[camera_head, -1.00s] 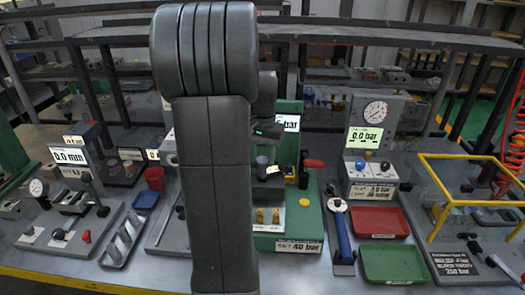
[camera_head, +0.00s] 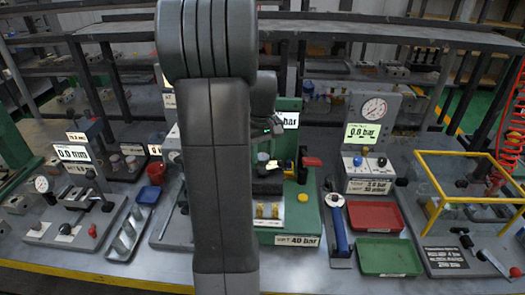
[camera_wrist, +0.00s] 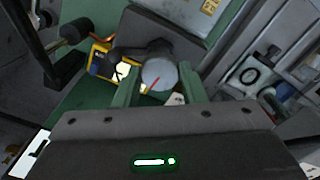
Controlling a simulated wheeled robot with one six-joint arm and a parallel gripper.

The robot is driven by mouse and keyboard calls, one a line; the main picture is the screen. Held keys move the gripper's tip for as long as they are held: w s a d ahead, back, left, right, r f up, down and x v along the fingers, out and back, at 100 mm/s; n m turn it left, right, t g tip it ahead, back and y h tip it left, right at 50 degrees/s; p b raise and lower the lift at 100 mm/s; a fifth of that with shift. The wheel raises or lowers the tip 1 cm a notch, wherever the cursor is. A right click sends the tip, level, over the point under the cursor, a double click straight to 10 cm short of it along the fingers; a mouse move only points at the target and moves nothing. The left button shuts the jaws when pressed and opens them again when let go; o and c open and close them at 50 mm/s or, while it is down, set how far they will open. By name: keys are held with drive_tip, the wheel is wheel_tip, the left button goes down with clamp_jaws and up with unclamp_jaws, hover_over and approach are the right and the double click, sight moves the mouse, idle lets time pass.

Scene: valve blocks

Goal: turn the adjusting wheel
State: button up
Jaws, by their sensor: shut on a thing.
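The adjusting wheel (camera_wrist: 158,74) is a round grey knob with a red line across its face, seen in the wrist view. My gripper (camera_wrist: 160,88) is shut on it, with one green finger on each side of the knob. The wheel sits on a dark body above the green block (camera_wrist: 80,95). In the head view my own arm hides much of the green block (camera_head: 311,215) and most of my gripper. A display (camera_head: 362,134) to the right reads about 0.8 bar, below a round dial gauge (camera_head: 374,107).
A red-handled lever (camera_head: 312,162) stands right of the wheel. A red tray (camera_head: 375,217), a green tray (camera_head: 388,258) and a blue-handled tool (camera_head: 338,228) lie further right, near a yellow frame (camera_head: 462,156). A yellow-edged part (camera_wrist: 101,61) is close to the left finger.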

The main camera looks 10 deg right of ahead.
sight(262, 157)
drive_tip(key=shift+n, duration=0.7)
drive_tip(key=o, duration=1)
wheel_tip(262, 157, up, 14)
drive_tip(key=shift+f, duration=0.1)
wheel_tip(262, 157, down, 14)
drive_tip(key=shift+r, duration=0.1)
idle(0.5)
